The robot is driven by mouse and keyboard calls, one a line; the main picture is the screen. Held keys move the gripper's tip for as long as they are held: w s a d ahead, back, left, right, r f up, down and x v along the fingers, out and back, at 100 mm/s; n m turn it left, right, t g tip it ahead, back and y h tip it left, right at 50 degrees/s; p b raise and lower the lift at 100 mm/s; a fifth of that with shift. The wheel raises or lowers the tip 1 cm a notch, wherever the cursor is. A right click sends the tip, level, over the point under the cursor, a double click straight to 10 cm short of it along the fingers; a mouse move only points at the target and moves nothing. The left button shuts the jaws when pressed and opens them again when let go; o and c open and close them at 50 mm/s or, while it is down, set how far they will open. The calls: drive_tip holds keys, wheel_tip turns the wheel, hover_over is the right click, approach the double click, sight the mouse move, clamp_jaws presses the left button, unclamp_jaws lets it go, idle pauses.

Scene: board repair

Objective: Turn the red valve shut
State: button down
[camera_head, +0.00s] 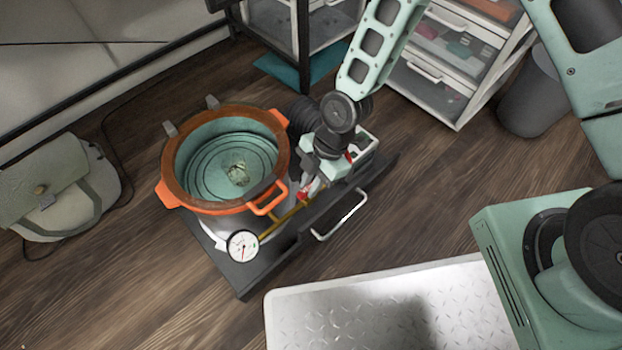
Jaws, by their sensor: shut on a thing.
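The red valve (304,194) is small and sits on the brass pipe (283,221) at the right of an orange-rimmed pot. Only bits of red show, as my gripper (309,190) covers most of it. My gripper reaches down from the upper right and its fingers are shut on the red valve. The handle's exact angle is hidden by the fingers. A round white gauge (242,246) stands at the lower left end of the pipe.
The orange pot (168,196) with a teal inside stands on a dark cart (262,279) with a light handle (341,216). A drawer unit (428,72) and grey bin (531,95) stand behind. A grey bag (60,188) lies left. Wooden floor is free at lower left.

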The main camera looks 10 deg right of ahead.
drive_tip(key=m+p, duration=0.1)
drive_tip(key=m, duration=0.1)
drive_tip(key=m+t+p, duration=0.1)
drive_tip(key=m+p, duration=0.1)
drive_tip(key=shift+s+r+y, duration=0.2)
drive_tip(key=shift+y, duration=0.1)
drive_tip(key=m+t+p, duration=0.2)
drive_tip(key=m+p, duration=0.1)
drive_tip(key=m, duration=0.1)
drive_tip(key=shift+m, duration=0.4)
drive_tip(key=m+t+p, duration=0.1)
drive_tip(key=m, duration=0.1)
drive_tip(key=m+h+p, duration=0.1)
drive_tip(key=m+p, duration=0.1)
drive_tip(key=shift+s+t, duration=0.15)
drive_tip(key=shift+t, duration=0.25)
drive_tip(key=shift+a+f+m+t+h+p, duration=0.1)
drive_tip(key=shift+m+t+h+p, duration=0.35)
drive_tip(key=shift+m+p, duration=1.25)
drive_tip(key=shift+m, duration=0.4)
drive_tip(key=c, duration=1.4)
unclamp_jaws()
drive_tip(key=shift+o, duration=0.2)
drive_tip(key=shift+f, duration=0.1)
